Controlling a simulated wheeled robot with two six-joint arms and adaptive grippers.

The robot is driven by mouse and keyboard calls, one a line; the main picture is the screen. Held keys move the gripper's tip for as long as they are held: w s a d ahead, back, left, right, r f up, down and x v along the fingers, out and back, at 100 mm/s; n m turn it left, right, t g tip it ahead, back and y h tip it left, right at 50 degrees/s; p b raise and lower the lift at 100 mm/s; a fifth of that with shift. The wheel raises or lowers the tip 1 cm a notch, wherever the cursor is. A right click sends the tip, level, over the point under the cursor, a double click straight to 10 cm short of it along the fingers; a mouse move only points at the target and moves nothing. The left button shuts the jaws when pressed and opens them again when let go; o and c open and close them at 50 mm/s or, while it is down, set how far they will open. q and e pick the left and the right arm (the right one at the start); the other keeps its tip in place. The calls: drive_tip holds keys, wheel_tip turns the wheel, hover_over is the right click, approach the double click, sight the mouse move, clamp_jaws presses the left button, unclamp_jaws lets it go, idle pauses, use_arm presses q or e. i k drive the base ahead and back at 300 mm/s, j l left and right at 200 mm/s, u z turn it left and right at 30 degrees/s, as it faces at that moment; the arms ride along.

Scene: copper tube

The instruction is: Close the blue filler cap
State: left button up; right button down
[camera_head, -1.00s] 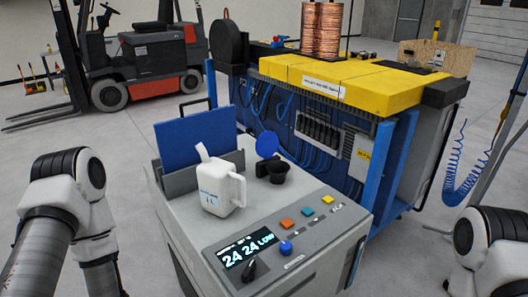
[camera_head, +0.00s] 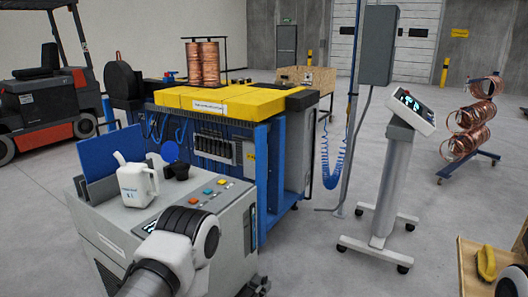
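The blue filler cap (camera_head: 170,151) is a round disc standing up, open, behind the black filler neck (camera_head: 178,170) on top of the grey machine (camera_head: 232,202). The neck's mouth is uncovered. A white jug (camera_head: 137,182) with a spout and handle stands just left of the neck on the same top. One of my arms crosses the front of the machine at the bottom of the view and hides part of it. Neither of my grippers shows.
A blue panel (camera_head: 112,150) stands behind the jug. Coloured buttons (camera_head: 208,191) are on the machine's top. Behind is a blue and yellow bench (camera_head: 225,100) with copper coils (camera_head: 203,62). A wheeled console (camera_head: 389,180) stands right. Floor between is clear.

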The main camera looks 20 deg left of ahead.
sight(169, 150)
drive_tip(key=j+z, duration=0.2)
drive_tip(key=j, duration=0.35)
drive_tip(key=j+z, duration=0.2)
drive_tip(key=j, duration=0.35)
drive_tip(key=j+z, duration=0.2)
drive_tip(key=j, duration=0.35)
drive_tip(key=k+j+z, duration=0.15)
drive_tip(key=j, duration=0.4)
drive_tip(key=j+z, duration=0.2)
drive_tip(key=j, duration=0.35)
drive_tip(key=k+j, duration=0.1)
drive_tip(key=j, duration=0.35)
drive_tip(key=k+j, duration=0.1)
drive_tip(key=j, duration=0.35)
drive_tip(key=k+j, duration=0.1)
drive_tip(key=j, duration=0.35)
drive_tip(key=k+j, duration=0.1)
drive_tip(key=j, duration=0.35)
drive_tip(key=k+j, duration=0.1)
drive_tip(key=j, duration=0.4)
drive_tip(key=k+j, duration=0.1)
drive_tip(key=j, duration=0.35)
drive_tip(key=k+j, duration=0.1)
drive_tip(key=j, duration=0.35)
drive_tip(key=k+j, duration=0.1)
drive_tip(key=j, duration=0.35)
drive_tip(key=i+j+z, duration=0.25)
drive_tip(key=i+j, duration=0.25)
drive_tip(key=j, duration=0.1)
